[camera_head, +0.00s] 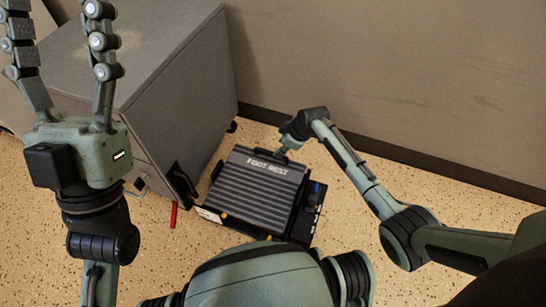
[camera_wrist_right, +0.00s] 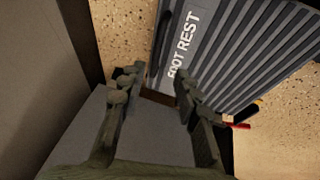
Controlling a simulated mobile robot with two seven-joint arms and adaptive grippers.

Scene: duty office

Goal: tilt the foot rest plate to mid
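The foot rest (camera_head: 258,190) stands on the floor with a dark ribbed plate marked FOOT REST. The plate looks tilted, but its exact angle is hard to tell. My right gripper (camera_head: 284,150) is at the plate's far edge, by the lettering. Whether that finger touches the plate is unclear. My left gripper (camera_head: 57,12) is raised at the upper left, fingers spread and empty, far from the foot rest.
A grey cabinet (camera_head: 185,85) stands close on the left of the foot rest; it also shows in the right wrist view (camera_wrist_right: 150,140). A red stick-like part (camera_head: 174,214) is near its base. The wall (camera_head: 400,70) is behind. Speckled floor (camera_head: 345,225) is open to the right.

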